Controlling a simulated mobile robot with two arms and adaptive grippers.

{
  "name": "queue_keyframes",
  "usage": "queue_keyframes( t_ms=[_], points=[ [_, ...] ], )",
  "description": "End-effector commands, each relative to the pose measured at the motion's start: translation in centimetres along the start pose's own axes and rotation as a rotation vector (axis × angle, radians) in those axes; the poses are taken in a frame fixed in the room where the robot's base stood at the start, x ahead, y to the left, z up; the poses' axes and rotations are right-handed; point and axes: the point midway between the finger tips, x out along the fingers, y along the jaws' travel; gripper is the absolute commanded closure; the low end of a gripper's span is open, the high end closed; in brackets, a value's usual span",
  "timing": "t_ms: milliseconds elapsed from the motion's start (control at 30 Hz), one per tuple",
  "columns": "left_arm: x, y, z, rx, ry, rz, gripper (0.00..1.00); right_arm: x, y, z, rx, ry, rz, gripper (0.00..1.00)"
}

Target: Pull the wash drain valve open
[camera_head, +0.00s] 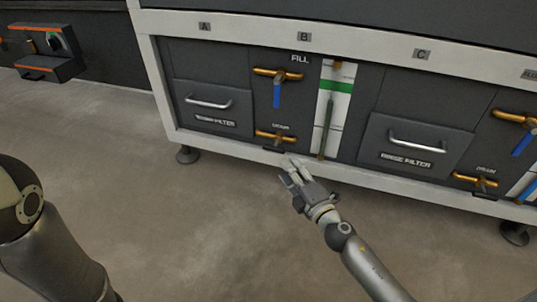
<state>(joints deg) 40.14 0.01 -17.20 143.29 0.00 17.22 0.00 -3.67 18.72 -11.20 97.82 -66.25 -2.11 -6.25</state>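The wash drain valve (276,136) is a small brass fitting under the label "DRAIN", low on the front panel between the left filter drawer and the green-and-white gauge. Its handle is small in this view, and I cannot tell its exact position. My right gripper (287,170) is in front of and just below this valve, apart from it as far as I can see. Its fingers look spread and empty, pointing up toward the panel. My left gripper is out of view; only part of my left arm shows at the left edge.
A brass fill valve (277,74) with a blue handle sits above. The left filter drawer (213,108) and rinse filter drawer (415,145) flank the gauge (331,113). Another drain valve (475,182) is at right. The white lower frame rail (385,183) runs below; open floor lies in front.

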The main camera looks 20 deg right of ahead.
Motion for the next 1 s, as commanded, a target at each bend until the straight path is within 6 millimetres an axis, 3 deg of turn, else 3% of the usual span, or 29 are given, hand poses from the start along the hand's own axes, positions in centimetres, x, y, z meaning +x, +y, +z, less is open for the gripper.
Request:
queue_keyframes(
  t_ms=[167, 600, 1000],
  points=[
    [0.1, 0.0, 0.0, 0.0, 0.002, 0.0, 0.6, 1.9, 0.2, 0.0, -0.001, 0.001, 0.002, 0.64],
    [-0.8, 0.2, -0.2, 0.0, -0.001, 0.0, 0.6, 9.1, 0.0, 0.0, 0.001, 0.0, 0.001, 0.64],
    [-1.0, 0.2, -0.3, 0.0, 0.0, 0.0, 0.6, 10.7, 0.0, 0.0, 0.001, 0.001, -0.001, 0.64]
  ],
)
